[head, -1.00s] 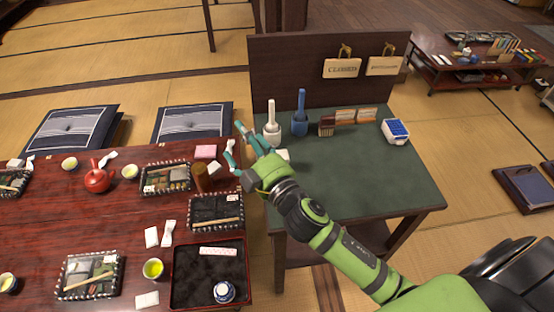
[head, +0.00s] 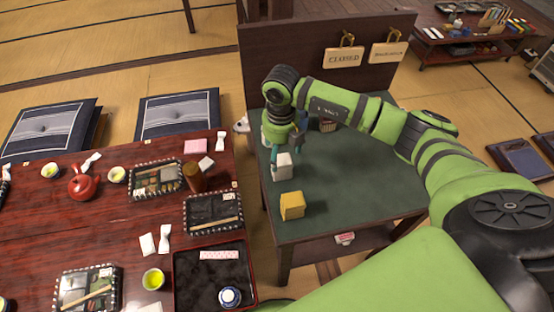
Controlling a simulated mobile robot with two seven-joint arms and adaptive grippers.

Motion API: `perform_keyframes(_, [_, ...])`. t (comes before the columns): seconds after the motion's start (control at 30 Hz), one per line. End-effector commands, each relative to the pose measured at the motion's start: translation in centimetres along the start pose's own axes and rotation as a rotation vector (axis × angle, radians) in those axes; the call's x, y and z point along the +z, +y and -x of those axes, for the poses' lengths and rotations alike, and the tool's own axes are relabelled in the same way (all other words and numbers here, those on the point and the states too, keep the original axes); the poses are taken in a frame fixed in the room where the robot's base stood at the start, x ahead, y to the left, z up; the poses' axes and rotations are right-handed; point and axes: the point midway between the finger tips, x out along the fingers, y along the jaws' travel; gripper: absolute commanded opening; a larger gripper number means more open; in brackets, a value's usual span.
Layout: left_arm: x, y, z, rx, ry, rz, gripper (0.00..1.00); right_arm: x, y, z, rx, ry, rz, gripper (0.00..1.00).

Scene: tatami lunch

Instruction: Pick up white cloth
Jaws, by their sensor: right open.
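A small white folded cloth (head: 283,168) lies on the green top of the side table, near its left edge. My right gripper (head: 285,155) points down just above and behind it, with its teal fingers open. Whether the fingers touch the cloth cannot be told from this view. A yellow folded cloth (head: 292,206) lies on the same top, in front of the white one. My left gripper is not in view.
The green table top (head: 350,188) has free room to the right. A dark panel with two hanging signs (head: 342,57) stands behind it. A red lacquer table (head: 100,215) with trays, cups and a teapot (head: 82,184) is at left. My right arm hides items along the back.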

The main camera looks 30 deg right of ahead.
Motion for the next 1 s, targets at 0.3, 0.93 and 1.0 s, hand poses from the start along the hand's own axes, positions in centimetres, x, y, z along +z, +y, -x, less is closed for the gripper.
perform_keyframes(0.3, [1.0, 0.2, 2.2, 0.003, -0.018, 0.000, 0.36, -0.2, -0.4, -3.7, -0.004, 0.008, -0.002, 0.82])
perform_keyframes(0.93, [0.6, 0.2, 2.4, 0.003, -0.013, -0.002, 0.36, -0.1, -0.3, -6.6, 0.000, 0.003, 0.003, 0.17])
perform_keyframes(1.0, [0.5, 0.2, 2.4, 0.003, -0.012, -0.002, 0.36, -0.2, -0.3, -6.6, 0.000, 0.003, 0.003, 0.16])
